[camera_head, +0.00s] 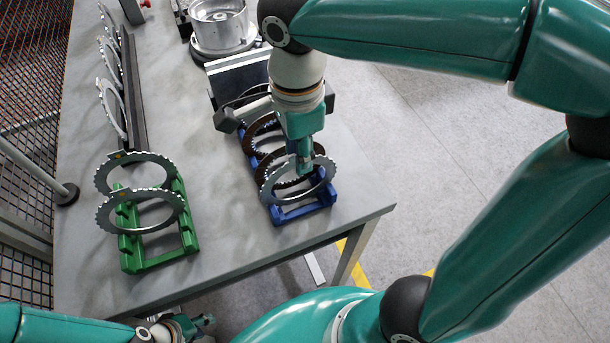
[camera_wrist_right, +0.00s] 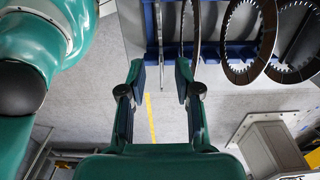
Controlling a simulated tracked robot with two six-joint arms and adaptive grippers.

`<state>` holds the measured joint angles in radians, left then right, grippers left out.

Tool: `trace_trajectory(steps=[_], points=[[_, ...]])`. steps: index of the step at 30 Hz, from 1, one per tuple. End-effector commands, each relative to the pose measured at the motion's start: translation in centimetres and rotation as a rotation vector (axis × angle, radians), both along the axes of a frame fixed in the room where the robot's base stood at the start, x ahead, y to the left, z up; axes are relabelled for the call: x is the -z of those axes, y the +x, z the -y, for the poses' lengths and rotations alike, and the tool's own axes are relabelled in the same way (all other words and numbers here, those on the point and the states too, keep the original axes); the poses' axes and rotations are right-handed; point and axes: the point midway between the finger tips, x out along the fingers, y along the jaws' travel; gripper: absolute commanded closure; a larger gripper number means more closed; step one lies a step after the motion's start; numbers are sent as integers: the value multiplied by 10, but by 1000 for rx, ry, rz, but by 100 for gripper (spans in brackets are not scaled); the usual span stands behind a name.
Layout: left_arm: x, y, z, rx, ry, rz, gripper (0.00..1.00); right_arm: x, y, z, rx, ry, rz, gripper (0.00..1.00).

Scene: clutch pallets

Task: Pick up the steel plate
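A steel plate, a toothed ring (camera_head: 298,180), stands tilted at the front of the blue rack (camera_head: 303,210). Two more steel plates (camera_head: 142,208) stand in the green rack (camera_head: 160,258) on the left. My right gripper (camera_head: 304,165) reaches down at the front steel plate's upper rim and overlaps it.
Dark brown rings (camera_head: 262,127) stand behind the steel plate in the blue rack. A metal housing (camera_head: 220,28) stands at the back of the grey table (camera_head: 225,250). The table between the racks is clear.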

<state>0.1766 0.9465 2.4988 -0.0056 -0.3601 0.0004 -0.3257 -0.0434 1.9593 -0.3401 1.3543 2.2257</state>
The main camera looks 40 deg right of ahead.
Motion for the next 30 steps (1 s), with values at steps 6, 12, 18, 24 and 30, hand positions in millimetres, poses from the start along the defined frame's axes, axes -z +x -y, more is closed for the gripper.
trace_trajectory(steps=[6, 12, 18, 24, 30], points=[[1, 0, 0, 0, 0, 0, 65, 16, 0, 0, 0, 0, -1, 67], [1, 0, 0, 0, 0, 0, 65, 16, 0, 0, 0, 0, 0, 72], [1, 0, 0, 0, 0, 0, 65, 16, 0, -1, 0, 1, 0, 100], [1, 0, 0, 0, 0, 0, 65, 16, 0, -1, 0, 1, 0, 100], [1, 0, 0, 0, 0, 0, 65, 15, 0, -1, 0, 1, 1, 100]])
